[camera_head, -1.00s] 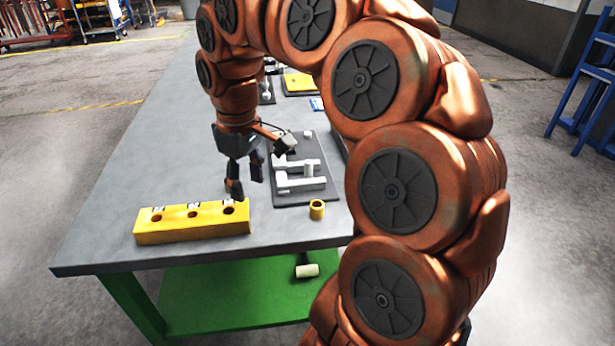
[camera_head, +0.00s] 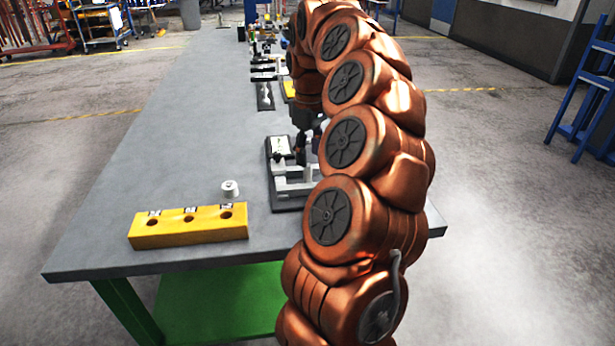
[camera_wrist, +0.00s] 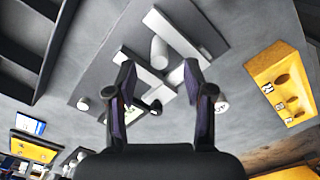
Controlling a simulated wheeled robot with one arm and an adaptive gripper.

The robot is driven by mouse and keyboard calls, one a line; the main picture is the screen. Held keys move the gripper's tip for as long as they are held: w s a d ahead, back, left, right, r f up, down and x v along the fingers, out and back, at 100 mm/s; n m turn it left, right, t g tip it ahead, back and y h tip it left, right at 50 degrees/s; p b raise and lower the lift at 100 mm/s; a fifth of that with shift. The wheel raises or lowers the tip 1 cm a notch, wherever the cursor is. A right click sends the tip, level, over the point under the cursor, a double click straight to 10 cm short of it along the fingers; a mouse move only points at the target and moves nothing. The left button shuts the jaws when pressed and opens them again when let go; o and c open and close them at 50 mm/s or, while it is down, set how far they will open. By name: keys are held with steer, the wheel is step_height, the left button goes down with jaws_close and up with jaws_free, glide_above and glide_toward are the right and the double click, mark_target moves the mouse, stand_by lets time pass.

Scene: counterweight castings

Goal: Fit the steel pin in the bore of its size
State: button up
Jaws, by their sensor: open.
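The yellow block (camera_head: 190,227) lies near the table's front left, with three labelled bores along its top. It also shows at the right of the wrist view (camera_wrist: 278,85). A short pale grey cylinder (camera_head: 230,188), likely the steel pin, stands on the table just behind the block's right end, outside the bores. In the wrist view, a small pale round end (camera_wrist: 221,105) beside my right finger may be it. My gripper (camera_wrist: 160,78) is open, with nothing held between its fingers. In the head view it is over the dark board, partly hidden by my arm.
A dark board (camera_head: 282,187) with pale bar-shaped fixture pieces (camera_wrist: 180,35) lies under my gripper. More boards and small parts stand farther back along the table. The table's left side is clear.

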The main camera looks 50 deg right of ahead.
mark_target(308, 170)
steer(key=shift+w+f+p, duration=0.15)
steer(key=shift+f+p, duration=0.1)
steer(key=shift+f, duration=1.2)
steer(key=shift+w+f+p, duration=0.1)
steer(key=shift+f+p, duration=0.15)
steer(key=shift+f, duration=1.15)
steer(key=shift+c, duration=0.3)
jaws_close()
